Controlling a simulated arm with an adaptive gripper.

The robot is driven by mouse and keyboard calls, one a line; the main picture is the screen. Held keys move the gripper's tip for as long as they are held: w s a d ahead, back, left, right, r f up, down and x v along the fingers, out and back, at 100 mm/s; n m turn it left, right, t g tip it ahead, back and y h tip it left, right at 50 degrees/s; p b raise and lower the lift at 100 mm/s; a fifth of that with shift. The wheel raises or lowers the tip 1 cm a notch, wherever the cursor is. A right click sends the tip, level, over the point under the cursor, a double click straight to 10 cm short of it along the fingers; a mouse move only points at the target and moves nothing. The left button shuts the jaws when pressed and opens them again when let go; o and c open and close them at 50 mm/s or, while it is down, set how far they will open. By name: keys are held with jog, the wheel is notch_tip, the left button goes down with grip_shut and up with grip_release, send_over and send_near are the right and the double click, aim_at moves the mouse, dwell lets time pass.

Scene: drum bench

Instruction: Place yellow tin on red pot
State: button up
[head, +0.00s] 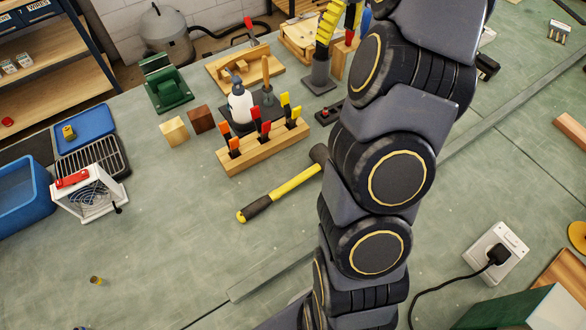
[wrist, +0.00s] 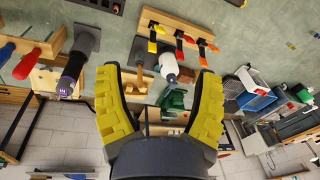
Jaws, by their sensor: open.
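No object is clearly a yellow tin or a red pot. A small yellow item (head: 69,132) sits on the blue and grey rack at the left; it is too small to identify. A tiny yellow-brown piece (head: 95,280) lies alone on the bench at the lower left, and shows small in the wrist view (wrist: 290,45). A small red item (head: 7,122) is on the shelf at the far left. My gripper (wrist: 158,75) is open and empty in the wrist view, its yellow ribbed fingers apart. In the head view one yellow finger shows at the top, above the bench's back.
A clamp block (head: 262,148), spray bottle (head: 240,102), green vice (head: 168,88) and wood cubes stand at the back. A hammer (head: 285,190) lies mid-bench. A white heater (head: 88,195) and blue bin (head: 20,195) are left. The front-left bench is mostly clear.

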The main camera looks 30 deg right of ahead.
jog(key=s+a+r, duration=0.1)
jog(key=s+a, duration=0.2)
jog(key=a, duration=0.4)
jog(key=s+a+r+g, duration=0.1)
jog(key=s+a, duration=0.2)
jog(key=a, duration=0.3)
jog(key=s+a+r, duration=0.1)
jog(key=s+a, duration=0.2)
jog(key=a, duration=0.4)
jog(key=s+a+f+m, duration=0.1)
jog(key=s+a+f, duration=0.1)
jog(key=s, duration=0.6)
jog(key=s+a+f+m+g+h, duration=0.1)
jog(key=s+a+f+m, duration=0.1)
jog(key=s, duration=0.6)
jog(key=shift+a+f+h, duration=0.3)
jog(key=shift+a+f, duration=0.4)
jog(key=shift+a, duration=0.25)
